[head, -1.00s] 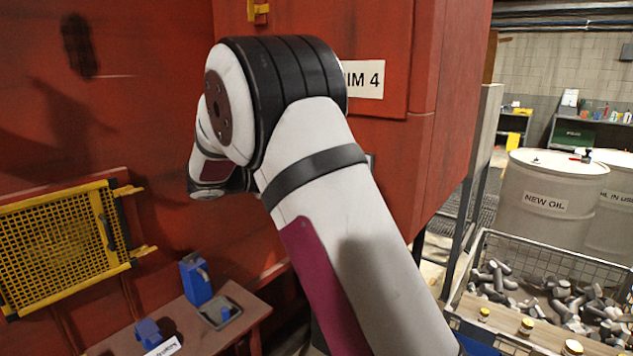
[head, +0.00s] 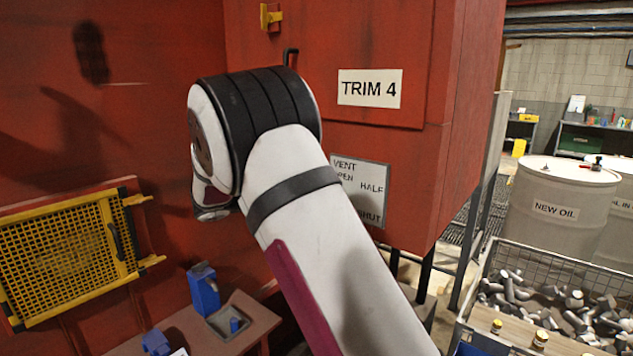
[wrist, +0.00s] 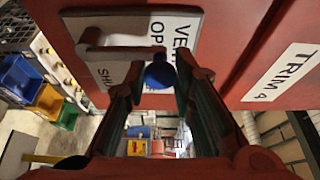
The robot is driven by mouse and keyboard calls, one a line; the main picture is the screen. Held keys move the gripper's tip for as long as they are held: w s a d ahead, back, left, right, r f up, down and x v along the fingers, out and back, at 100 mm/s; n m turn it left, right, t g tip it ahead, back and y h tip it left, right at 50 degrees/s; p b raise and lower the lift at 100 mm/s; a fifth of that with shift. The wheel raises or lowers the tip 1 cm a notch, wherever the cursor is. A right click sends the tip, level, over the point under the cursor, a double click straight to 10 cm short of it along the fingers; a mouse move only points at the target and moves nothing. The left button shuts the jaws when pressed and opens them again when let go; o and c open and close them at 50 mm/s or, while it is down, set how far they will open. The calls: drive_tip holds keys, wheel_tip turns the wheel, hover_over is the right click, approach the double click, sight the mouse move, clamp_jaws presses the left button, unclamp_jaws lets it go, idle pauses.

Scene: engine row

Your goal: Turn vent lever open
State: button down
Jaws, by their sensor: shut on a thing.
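The vent lever (wrist: 125,53) is a grey-brown bar on the vent plate (wrist: 183,33), with a blue ball knob (wrist: 160,76) at its end. My gripper (wrist: 155,80) is shut on the blue knob in the wrist view. The lever's pivot end is at the upper left there, and the bar reaches right across the plate. "SHUT" shows below the bar and the start of "OPEN" above its knob end. In the head view the vent plate (head: 362,190) shows partly behind my arm. My gripper and the lever are hidden there.
A red panel carries the TRIM 4 label (head: 370,88). A yellow mesh guard (head: 65,255) is at the left, above a small bench (head: 255,325) with blue items. A wire crate (head: 550,260) of metal parts and white drums (head: 555,205) stand right.

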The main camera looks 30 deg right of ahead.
drive_tip(key=shift+w, duration=0.1)
drive_tip(key=c, duration=1.3)
unclamp_jaws()
drive_tip(key=shift+c, duration=0.2)
drive_tip(key=a, duration=1.2)
drive_tip(key=shift+w, duration=0.25)
drive_tip(key=shift+s, duration=0.1)
